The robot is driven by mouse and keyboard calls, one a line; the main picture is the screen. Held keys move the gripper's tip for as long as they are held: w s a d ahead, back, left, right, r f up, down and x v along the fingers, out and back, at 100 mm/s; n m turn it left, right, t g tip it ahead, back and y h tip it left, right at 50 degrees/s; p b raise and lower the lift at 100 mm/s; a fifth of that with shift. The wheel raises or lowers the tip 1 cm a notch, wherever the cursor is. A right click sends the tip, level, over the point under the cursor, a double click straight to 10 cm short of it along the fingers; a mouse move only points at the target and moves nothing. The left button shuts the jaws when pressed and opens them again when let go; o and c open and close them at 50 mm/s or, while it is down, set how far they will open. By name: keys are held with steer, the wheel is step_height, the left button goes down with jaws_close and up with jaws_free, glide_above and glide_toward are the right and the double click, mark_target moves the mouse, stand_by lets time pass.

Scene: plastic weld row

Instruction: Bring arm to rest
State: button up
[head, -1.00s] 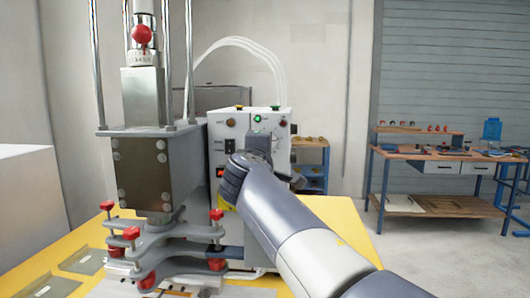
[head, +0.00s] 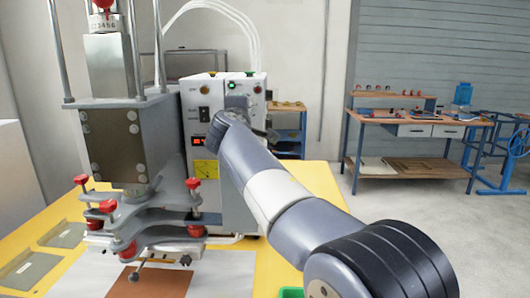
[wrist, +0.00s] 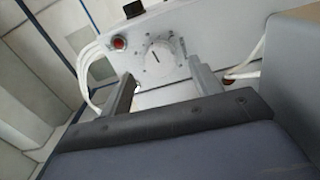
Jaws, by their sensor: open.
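My arm (head: 275,190) reaches from the lower right towards the white control box of the plastic welder. My gripper (wrist: 161,70) is open in the wrist view, its two dark fingers apart with nothing held between them. A round dial (wrist: 160,50) on the box's panel shows beyond and between the fingertips; I cannot tell whether the fingers touch the panel. In the head view my gripper (head: 238,104) is small and partly hidden by my own wrist, in front of the control box (head: 198,140).
The welder press (head: 125,145) with red knobs stands left of my arm on a yellow table (head: 25,240). A brown sheet (head: 150,280) lies below it.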

steer(key=w, duration=0.3)
steer(key=shift+w+p, duration=0.1)
steer(key=shift+p, duration=0.25)
steer(key=s+b, duration=0.3)
steer(key=s, duration=0.8)
steer(key=shift+a, duration=0.15)
steer(key=w+n+p, duration=1.1)
steer(key=n+p, duration=0.9)
steer(key=p, duration=0.5)
steer(key=shift+r+n, duration=0.15)
steer(key=shift+n, duration=0.15)
steer(key=shift+p, duration=0.35)
